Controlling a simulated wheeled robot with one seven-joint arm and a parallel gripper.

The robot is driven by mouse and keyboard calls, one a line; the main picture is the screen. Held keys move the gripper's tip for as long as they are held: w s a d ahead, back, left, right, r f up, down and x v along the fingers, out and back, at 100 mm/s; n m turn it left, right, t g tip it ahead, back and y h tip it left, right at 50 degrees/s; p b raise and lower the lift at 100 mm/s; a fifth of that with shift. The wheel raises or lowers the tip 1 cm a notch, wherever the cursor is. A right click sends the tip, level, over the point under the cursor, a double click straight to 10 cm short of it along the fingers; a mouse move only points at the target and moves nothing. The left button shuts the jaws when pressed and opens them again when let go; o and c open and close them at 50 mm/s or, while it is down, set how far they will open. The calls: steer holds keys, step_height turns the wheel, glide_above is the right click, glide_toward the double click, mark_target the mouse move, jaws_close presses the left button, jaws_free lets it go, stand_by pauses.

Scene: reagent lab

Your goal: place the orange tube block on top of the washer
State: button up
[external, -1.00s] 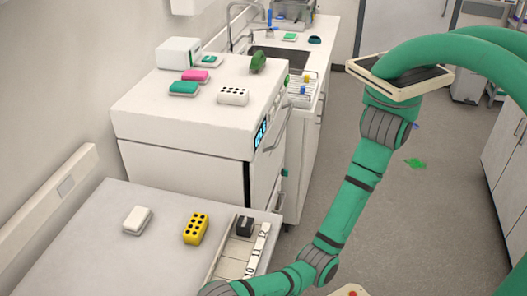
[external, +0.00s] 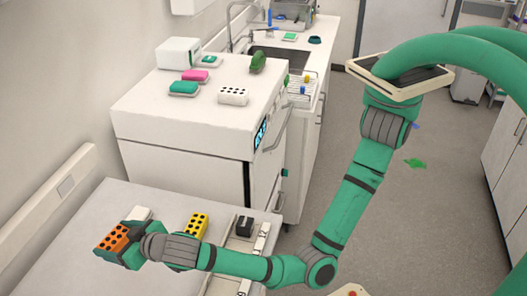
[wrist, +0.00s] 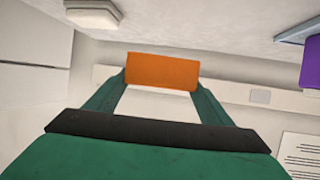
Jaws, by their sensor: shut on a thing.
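The orange tube block (external: 113,238) has dark round holes and is held in my gripper (external: 122,250) at the lower left of the external view, over the left part of the low counter. In the wrist view the orange block (wrist: 162,71) sits between the green fingers of my gripper (wrist: 160,88), which are shut on it. The washer (external: 190,125) is the white front-loading unit beyond the low counter, with a small blue display on its front. Its flat top stands higher than the low counter.
On the washer's top are a white box (external: 178,52), a pink block (external: 195,76), a teal block (external: 184,88), a white tube block (external: 233,95) and a green object (external: 257,64). The front left of that top is bare. A yellow tube block (external: 197,226) stands on the low counter.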

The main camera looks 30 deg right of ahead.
steer(key=shift+w, duration=0.1)
steer(key=shift+f, duration=4.85)
steer(key=o, duration=1.1)
steer(key=shift+f, duration=0.1)
steer(key=shift+o, duration=0.2)
steer(key=shift+o, duration=0.4)
steer(key=shift+v, duration=3.75)
